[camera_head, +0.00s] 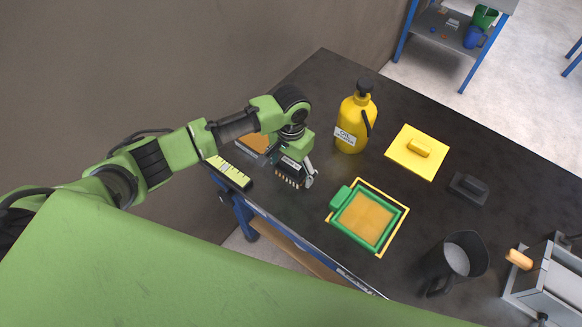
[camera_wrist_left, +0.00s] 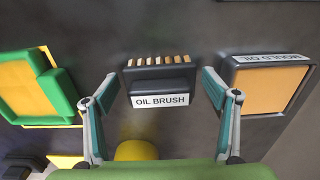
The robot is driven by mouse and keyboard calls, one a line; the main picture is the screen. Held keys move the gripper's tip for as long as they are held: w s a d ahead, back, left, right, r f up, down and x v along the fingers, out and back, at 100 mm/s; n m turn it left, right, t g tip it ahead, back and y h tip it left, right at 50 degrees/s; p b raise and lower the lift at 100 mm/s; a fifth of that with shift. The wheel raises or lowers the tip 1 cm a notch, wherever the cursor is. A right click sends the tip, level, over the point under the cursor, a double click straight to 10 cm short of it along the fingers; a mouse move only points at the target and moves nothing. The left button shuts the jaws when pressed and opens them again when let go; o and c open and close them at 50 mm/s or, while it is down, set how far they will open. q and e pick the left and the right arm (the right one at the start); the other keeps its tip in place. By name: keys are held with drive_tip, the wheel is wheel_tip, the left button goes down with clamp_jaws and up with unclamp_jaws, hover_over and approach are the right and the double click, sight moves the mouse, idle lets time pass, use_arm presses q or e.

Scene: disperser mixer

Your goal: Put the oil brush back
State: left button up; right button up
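The dark block labelled OIL BRUSH (camera_wrist_left: 160,86) has a row of pale, bristle-like tips along its far side. In the head view the same block (camera_head: 290,177) is on the dark table, partly hidden under my left gripper (camera_head: 296,168). In the left wrist view my left gripper (camera_wrist_left: 161,92) is open, one finger on each side of the block, with gaps between. I cannot tell whether the brush and a holder are separate parts here. My right gripper is not in view.
An orange MOULD OIL tray (camera_wrist_left: 268,88) lies beside the block. A yellow oil bottle (camera_head: 355,120), a green-framed mould (camera_head: 365,218), a yellow plate (camera_head: 405,160) and a dark jug (camera_head: 455,262) stand to the right. A yellow-topped strip (camera_head: 229,172) lies at the table's left edge.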

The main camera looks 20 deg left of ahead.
sight(291, 163)
use_arm(q)
wheel_tip(291, 163, up, 12)
drive_tip(key=shift+r+b, duration=0.15)
drive_tip(key=shift+b, duration=0.45)
idle(0.5)
